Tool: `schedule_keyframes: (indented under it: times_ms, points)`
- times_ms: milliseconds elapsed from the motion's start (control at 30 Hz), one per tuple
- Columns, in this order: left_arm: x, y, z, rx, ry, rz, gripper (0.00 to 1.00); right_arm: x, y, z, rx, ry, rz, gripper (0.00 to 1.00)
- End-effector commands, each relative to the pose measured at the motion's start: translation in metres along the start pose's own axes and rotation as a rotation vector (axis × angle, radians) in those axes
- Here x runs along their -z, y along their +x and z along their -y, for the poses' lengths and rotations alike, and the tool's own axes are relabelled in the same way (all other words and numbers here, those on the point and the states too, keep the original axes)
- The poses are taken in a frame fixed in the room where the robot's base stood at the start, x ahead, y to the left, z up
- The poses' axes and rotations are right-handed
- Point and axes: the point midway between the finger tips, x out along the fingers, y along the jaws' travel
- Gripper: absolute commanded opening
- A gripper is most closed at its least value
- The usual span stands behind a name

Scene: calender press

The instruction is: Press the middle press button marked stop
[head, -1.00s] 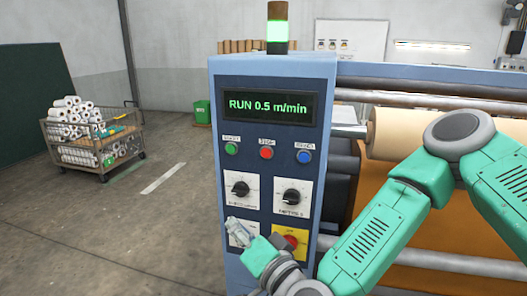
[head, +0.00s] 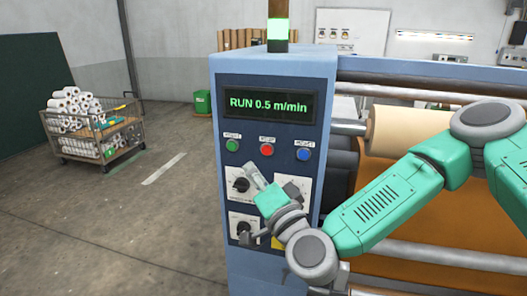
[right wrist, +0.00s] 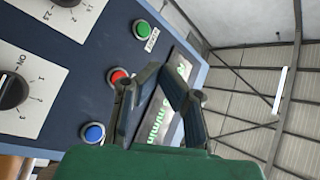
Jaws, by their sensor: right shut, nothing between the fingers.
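The red button (head: 267,150) is the middle one of three in a row on the blue control panel, under a small label too blurred to read. The green button (head: 232,145) is to its left and the blue button (head: 304,154) to its right. My right gripper (head: 251,171) is shut and empty, its tip just below and left of the red button in the head view. In the right wrist view the red button (right wrist: 118,75) shows beside the fingers (right wrist: 160,84), partly covered by one. Contact cannot be made out. My left gripper is not in view.
The display (head: 268,105) reads RUN 0.5 m/min, and the lamp (head: 278,29) on top glows green. Dials and a yellow plate below the buttons are partly hidden by my arm. Rollers (head: 410,130) stand to the right; a cart (head: 95,145) stands far left.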

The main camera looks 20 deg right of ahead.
Motion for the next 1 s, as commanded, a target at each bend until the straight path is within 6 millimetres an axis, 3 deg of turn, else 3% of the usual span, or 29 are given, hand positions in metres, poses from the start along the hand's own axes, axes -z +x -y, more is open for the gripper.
schedule_keyframes:
  times_ms: [433, 1000]
  points:
    - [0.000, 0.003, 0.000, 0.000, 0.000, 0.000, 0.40, 0.028, 0.038, -0.028, 0.001, -0.001, -0.003, 0.00]
    - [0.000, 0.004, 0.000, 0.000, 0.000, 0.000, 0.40, 0.031, 0.042, -0.031, 0.000, 0.000, 0.000, 0.00]
